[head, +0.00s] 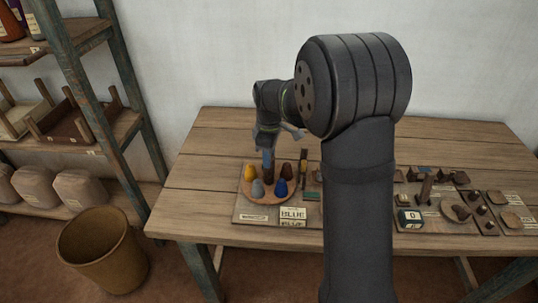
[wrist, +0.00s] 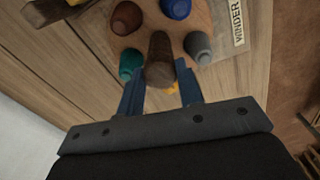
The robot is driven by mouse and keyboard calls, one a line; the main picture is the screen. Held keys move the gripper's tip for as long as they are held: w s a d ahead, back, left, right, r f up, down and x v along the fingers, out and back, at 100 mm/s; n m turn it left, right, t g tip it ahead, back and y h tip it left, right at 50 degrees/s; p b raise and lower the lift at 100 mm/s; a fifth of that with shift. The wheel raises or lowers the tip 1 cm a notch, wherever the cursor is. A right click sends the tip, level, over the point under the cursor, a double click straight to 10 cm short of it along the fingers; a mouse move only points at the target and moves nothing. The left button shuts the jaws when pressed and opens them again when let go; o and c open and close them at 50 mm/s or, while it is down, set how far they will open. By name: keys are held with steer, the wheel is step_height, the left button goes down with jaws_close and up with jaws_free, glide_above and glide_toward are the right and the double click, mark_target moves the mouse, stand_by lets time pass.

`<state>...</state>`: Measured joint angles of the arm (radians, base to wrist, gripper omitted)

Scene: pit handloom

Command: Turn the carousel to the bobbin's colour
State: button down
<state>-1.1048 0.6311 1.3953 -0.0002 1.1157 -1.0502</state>
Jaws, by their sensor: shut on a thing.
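The carousel (head: 268,198) is a round wooden disc on a board at the left of the table. Around it stand a yellow cone (head: 250,172), a grey cone (head: 258,189), a blue cone (head: 281,188) and a brown cone (head: 287,170). A teal cone (wrist: 131,62) shows in the wrist view. My gripper (wrist: 159,82) is shut on the carousel's dark central post (wrist: 160,50). The yellow cone is mostly hidden behind the post in the wrist view. A card reading BLUE (head: 292,213) stands in front of the carousel; the blue cone is at its front right.
A WINDER label (wrist: 238,22) lies beside the disc. A board with dark wooden parts (head: 425,190) and a block marked 0 (head: 410,219) lies to the right. My arm hides the table's middle. A shelf (head: 75,130) and a bin (head: 100,250) stand left.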

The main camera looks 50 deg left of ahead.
steer(key=n, duration=0.4)
steer(key=shift+n, duration=2.6)
steer(key=c, duration=1)
jaws_free()
steer(key=shift+r, duration=0.1)
step_height(320, 180, up, 17)
steer(key=shift+r, duration=0.15)
